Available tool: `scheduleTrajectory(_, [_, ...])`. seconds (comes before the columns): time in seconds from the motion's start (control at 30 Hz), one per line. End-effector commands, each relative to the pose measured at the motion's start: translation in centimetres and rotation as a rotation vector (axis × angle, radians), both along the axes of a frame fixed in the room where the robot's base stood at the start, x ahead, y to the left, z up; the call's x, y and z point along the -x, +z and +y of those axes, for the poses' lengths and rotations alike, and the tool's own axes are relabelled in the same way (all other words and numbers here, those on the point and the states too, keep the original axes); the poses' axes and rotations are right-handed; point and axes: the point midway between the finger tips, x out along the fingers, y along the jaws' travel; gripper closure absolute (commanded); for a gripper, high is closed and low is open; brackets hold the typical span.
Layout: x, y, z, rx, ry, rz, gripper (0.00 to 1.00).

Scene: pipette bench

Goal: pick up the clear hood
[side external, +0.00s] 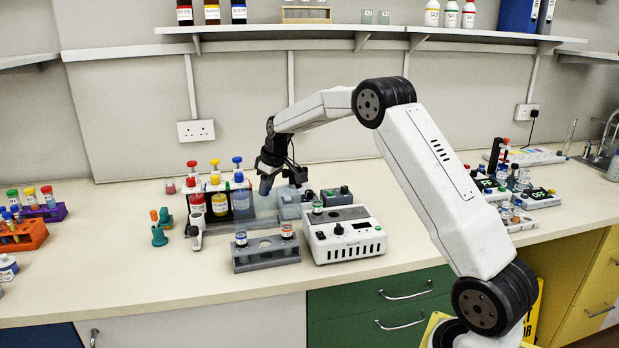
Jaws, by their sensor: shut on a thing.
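My gripper (266,187) points down over the middle of the bench, behind the small grey rack and just right of the bottle stand. Its jaws are shut on what looks like the clear hood (265,206). The hood shows only as a faint, pale, see-through shape below the fingers, beside a grey-blue block (289,205). Its edges are hard to make out. I cannot tell whether its lower rim touches the bench.
A bottle stand (217,214) with red, yellow and blue bottles is close on the left. A white device (345,240) stands at front right, and a grey rack (265,258) with two vials in front.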

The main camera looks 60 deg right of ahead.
Motion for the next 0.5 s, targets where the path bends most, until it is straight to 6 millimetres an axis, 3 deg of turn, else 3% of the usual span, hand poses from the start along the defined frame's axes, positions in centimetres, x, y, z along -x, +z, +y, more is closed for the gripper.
scheduleTrajectory(0.17, [-0.01,1.29,0.00,0.000,0.000,-0.001,1.00])
scheduleTrajectory(0.5, [0.01,1.46,0.01,0.000,0.000,0.000,1.00])
